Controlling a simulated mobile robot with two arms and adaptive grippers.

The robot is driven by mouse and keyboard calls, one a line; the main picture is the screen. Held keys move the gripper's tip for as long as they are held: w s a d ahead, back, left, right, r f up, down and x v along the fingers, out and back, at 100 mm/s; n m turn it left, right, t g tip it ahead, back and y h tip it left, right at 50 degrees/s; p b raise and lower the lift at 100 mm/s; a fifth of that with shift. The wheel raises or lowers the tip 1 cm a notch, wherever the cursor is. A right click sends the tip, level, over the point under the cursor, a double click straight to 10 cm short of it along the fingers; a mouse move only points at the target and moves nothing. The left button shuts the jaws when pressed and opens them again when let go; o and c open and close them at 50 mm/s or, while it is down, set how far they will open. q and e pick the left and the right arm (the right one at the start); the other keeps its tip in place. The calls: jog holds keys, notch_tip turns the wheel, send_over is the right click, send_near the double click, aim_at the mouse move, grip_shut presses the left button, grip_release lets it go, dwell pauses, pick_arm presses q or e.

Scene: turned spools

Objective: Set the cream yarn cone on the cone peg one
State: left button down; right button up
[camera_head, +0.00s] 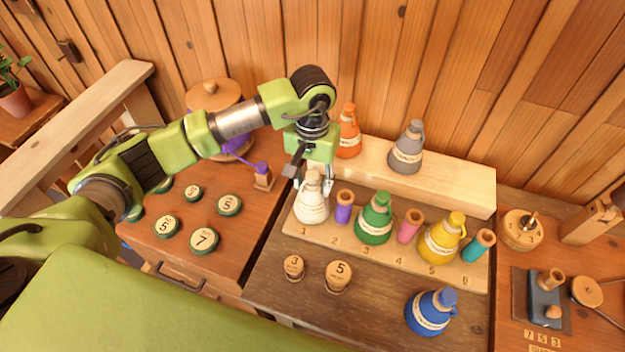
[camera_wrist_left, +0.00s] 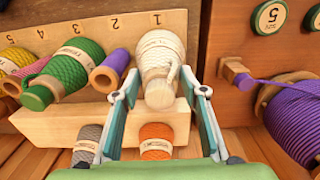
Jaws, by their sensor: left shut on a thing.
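The cream yarn cone (camera_head: 311,205) stands about upright at the 1 mark, on the left end of the numbered peg board (camera_head: 388,262). My left gripper (camera_head: 314,184) comes down from above and is shut on the cone's narrow top. In the left wrist view the cream cone (camera_wrist_left: 161,52) lies between the two fingers of my left gripper (camera_wrist_left: 164,90), with its pale tip toward the palm. Peg one is hidden by the cone, and I cannot tell whether the base touches the board. My right gripper is not in view.
A purple spool (camera_head: 344,207) stands close to the right of the cream cone, then a green cone (camera_head: 375,220). Orange (camera_head: 349,133) and grey (camera_head: 407,150) cones stand on the raised shelf behind. A blue cone (camera_head: 430,312) stands in front on the table.

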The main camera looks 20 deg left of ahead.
pick_arm(q)
jog(key=shift+f+b, duration=0.3)
jog(key=shift+f, duration=0.05)
jog(key=c, duration=1.6)
grip_release()
jog(key=shift+r, duration=0.1)
jog(key=shift+o, duration=0.2)
jog(key=shift+r+p, duration=2.05)
jog(key=shift+r, duration=3.4)
jog(key=shift+s, duration=0.1)
